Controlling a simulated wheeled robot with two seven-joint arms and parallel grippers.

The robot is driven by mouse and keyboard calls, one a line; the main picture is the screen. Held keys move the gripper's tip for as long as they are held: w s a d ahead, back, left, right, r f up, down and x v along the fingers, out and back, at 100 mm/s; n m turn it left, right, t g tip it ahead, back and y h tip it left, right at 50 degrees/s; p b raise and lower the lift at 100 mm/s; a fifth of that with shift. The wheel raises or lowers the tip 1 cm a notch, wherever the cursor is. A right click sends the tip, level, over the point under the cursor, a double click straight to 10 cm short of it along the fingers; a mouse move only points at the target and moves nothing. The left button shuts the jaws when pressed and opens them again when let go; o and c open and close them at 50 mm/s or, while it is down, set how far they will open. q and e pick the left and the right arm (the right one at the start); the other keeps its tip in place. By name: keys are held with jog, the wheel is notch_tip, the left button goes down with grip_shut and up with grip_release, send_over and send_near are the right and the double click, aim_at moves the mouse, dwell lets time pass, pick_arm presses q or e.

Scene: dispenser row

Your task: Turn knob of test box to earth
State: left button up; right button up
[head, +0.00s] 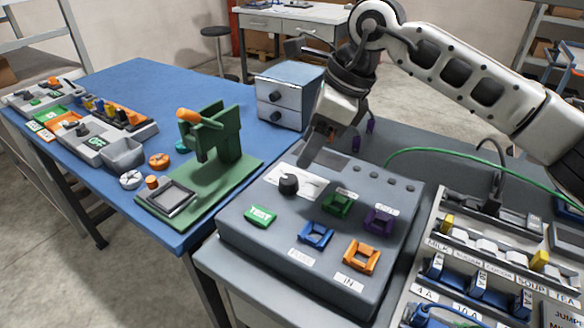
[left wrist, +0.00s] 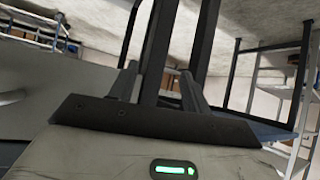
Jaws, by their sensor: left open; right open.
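The test box (head: 237,232) is a grey sloped box in the head view. Its black round knob (head: 289,184) stands on a white label plate near the upper left of the panel; the plate's print is too small to read. A green TEST button (head: 260,216) lies below the knob. My right gripper (head: 318,150) is open above the back of the box, pointing down, just behind and right of the knob and apart from it. My left gripper (left wrist: 160,88) is open and empty in the left wrist view, away from the box.
Green, purple, blue and orange sockets (head: 361,256) sit on the box's panel. A green stand (head: 225,140) and a grey drawer unit (head: 288,98) are on the blue table to the left. A green cable (head: 450,152) runs behind.

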aim_at(290, 179)
jog(key=p+x, duration=0.1)
jog(key=x, duration=0.7)
jog(key=shift+w+a+f, duration=0.1)
jog(key=c, duration=1)
